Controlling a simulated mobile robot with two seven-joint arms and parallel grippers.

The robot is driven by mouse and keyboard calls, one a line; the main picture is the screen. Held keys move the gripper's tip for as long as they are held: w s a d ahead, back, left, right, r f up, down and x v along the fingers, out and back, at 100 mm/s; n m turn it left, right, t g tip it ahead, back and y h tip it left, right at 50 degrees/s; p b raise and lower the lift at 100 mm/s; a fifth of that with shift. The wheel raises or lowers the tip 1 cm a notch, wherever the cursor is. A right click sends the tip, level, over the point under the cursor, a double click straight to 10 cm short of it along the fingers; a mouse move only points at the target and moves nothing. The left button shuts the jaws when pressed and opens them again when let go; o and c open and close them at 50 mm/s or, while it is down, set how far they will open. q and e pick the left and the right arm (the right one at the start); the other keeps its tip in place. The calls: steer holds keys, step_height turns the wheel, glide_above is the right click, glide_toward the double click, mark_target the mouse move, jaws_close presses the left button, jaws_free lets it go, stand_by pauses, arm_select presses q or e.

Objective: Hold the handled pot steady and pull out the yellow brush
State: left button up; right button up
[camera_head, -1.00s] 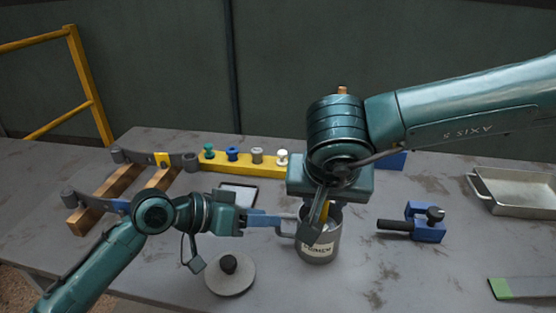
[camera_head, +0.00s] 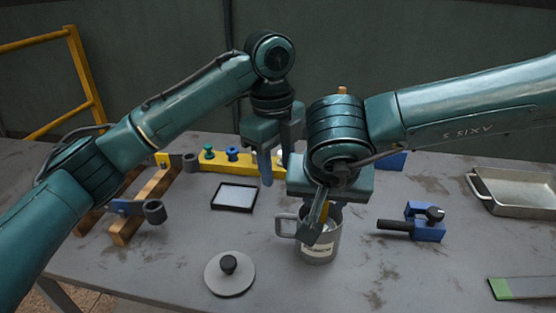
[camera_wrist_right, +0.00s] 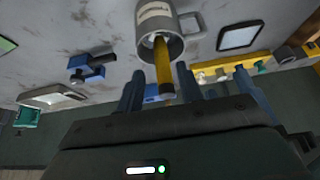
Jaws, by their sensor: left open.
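The handled pot (camera_head: 321,249) is a grey metal mug with a label, upright on the table, its handle on the left. It also shows in the right wrist view (camera_wrist_right: 160,17). The yellow brush (camera_head: 325,211) stands in it, its handle sticking out toward my right gripper (camera_head: 322,207). In the wrist view the brush (camera_wrist_right: 164,72) runs between blue fingers, with gaps beside it, so the right gripper looks open around it. My left gripper (camera_head: 274,170) is open and empty, pointing down behind and left of the pot, clear of its handle.
A round lid-like disc with a black knob (camera_head: 230,272) lies left of the pot. A black-framed white panel (camera_head: 234,196) and a yellow rack with pegs (camera_head: 215,163) are behind. A blue clamp (camera_head: 425,226) and a metal tray (camera_head: 512,192) are to the right.

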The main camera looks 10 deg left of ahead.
arm_select(q)
steer(key=shift+m+y, duration=0.3)
step_height(320, 180, down, 13)
steer(key=shift+w+d+r, duration=0.1)
steer(key=shift+r, duration=0.05)
stand_by(0.3)
